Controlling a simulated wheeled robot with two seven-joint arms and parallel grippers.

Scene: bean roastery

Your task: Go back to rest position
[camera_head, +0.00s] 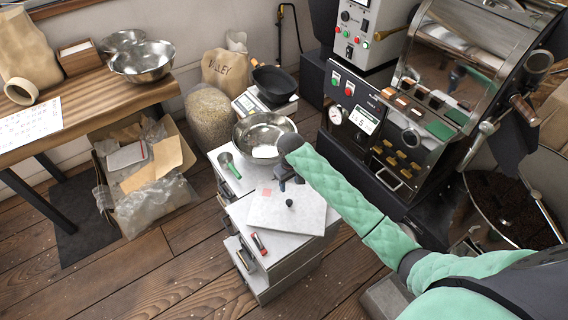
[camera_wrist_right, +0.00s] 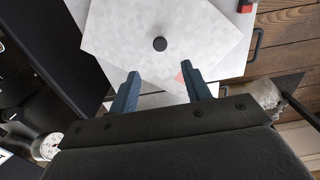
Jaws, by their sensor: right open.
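My right gripper (camera_head: 284,183) is above the white cabinet (camera_head: 247,209), just behind a pale square board (camera_head: 268,212) with a small dark knob (camera_head: 289,203) on it. In the right wrist view the two blue fingers (camera_wrist_right: 159,90) are apart with nothing between them. The pale board (camera_wrist_right: 120,30) and its black knob (camera_wrist_right: 160,44) show beyond the fingertips, apart from them. My right arm in its green sleeve reaches in from the lower right. My left gripper does not show.
The roasting machine (camera_head: 375,140) stands close to the right arm. A wooden table (camera_head: 85,88) and an open box (camera_head: 187,160) are at left.

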